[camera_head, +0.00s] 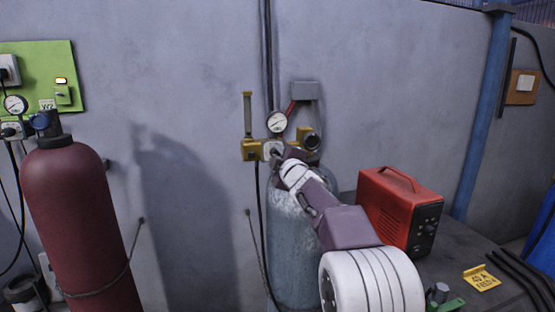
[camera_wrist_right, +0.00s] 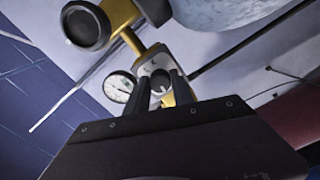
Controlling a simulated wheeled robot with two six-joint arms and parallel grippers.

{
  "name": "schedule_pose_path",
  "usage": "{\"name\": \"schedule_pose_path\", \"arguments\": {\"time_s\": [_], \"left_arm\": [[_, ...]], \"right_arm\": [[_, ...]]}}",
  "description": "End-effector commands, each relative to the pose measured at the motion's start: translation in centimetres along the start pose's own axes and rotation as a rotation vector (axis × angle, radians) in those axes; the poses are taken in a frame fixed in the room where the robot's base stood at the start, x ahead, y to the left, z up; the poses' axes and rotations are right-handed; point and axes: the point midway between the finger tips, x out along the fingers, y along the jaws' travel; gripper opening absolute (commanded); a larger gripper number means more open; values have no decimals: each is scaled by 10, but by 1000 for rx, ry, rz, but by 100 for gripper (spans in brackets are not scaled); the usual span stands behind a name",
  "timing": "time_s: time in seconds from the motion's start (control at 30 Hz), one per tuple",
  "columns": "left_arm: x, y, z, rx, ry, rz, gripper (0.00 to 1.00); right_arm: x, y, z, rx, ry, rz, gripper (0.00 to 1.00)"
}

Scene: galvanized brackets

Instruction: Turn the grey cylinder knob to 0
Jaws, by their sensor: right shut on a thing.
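The grey cylinder (camera_head: 287,245) stands against the wall in the head view, with a brass regulator (camera_head: 250,152) and a round white gauge (camera_head: 277,122) at its top. My right gripper (camera_head: 277,153) reaches to the regulator's pale front plate. In the right wrist view, its two dark fingers are shut on a small round knob (camera_wrist_right: 160,83) on that plate, one on each side. The knob's marks are too small to read. The gauge also shows in the wrist view (camera_wrist_right: 119,87), left of the fingers. My left gripper is not in view.
A larger dark round fitting (camera_head: 312,141) sits right of the knob. A dark red cylinder (camera_head: 72,225) stands at left, below a green panel (camera_head: 38,62).

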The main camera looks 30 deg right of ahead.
Motion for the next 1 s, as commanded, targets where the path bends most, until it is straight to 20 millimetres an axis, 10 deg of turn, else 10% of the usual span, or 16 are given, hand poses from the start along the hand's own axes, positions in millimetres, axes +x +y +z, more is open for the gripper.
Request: {"name": "schedule_pose_path", "arguments": {"time_s": [1.0], "left_arm": [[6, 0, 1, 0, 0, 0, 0]], "right_arm": [[0, 2, 0, -243, 0, 3, 0]]}}
